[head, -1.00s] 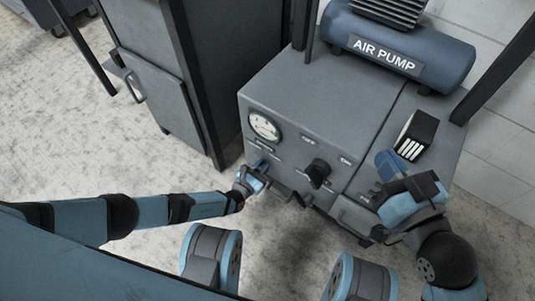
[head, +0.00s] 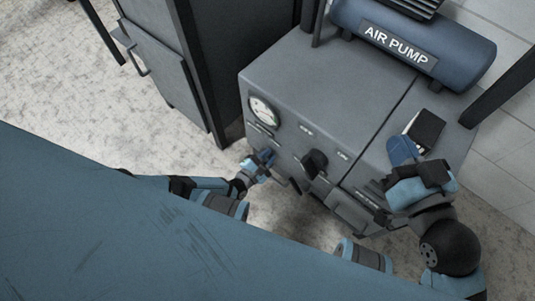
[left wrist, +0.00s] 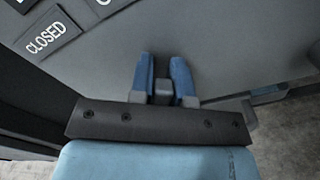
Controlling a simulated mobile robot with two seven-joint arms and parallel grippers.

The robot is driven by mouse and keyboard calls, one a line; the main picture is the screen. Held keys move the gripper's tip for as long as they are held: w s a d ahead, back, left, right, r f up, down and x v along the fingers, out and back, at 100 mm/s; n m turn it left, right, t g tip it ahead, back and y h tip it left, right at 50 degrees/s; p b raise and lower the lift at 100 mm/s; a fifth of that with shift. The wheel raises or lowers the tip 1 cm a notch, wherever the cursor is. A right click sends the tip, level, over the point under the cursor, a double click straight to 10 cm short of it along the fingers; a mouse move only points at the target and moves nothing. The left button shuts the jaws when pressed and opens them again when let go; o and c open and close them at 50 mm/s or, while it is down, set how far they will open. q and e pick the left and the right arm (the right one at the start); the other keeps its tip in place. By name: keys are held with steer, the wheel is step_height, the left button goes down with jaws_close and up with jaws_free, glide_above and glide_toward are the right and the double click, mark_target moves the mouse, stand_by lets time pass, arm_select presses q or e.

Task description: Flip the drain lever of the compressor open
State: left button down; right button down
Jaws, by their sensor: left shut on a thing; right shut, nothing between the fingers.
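The compressor (head: 300,75) is a grey cabinet with a gauge (head: 262,111) and a black knob (head: 314,163) on its front. My left gripper (head: 265,157) is at the lower left of this front, below the gauge. In the left wrist view its blue fingers (left wrist: 164,78) are close together, shut on a small grey piece (left wrist: 163,92), which seems to be the drain lever. The lever is mostly hidden by the fingers. A "CLOSED" label (left wrist: 45,38) shows at the upper left there. My right gripper (head: 403,152) is shut and empty above the cabinet's right part.
A blue tank marked "AIR PUMP" (head: 410,45) lies on top at the back. A small black and white box (head: 424,131) is beside my right gripper. Another grey cabinet (head: 165,60) stands to the left. Dark posts flank the compressor.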

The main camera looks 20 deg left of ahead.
arm_select(q)
steer(key=shift+w, duration=0.1)
arm_select(e)
steer(key=shift+d, duration=0.1)
arm_select(q)
steer(key=c, duration=1.1)
jaws_free()
arm_select(e)
steer(key=shift+f, duration=0.2)
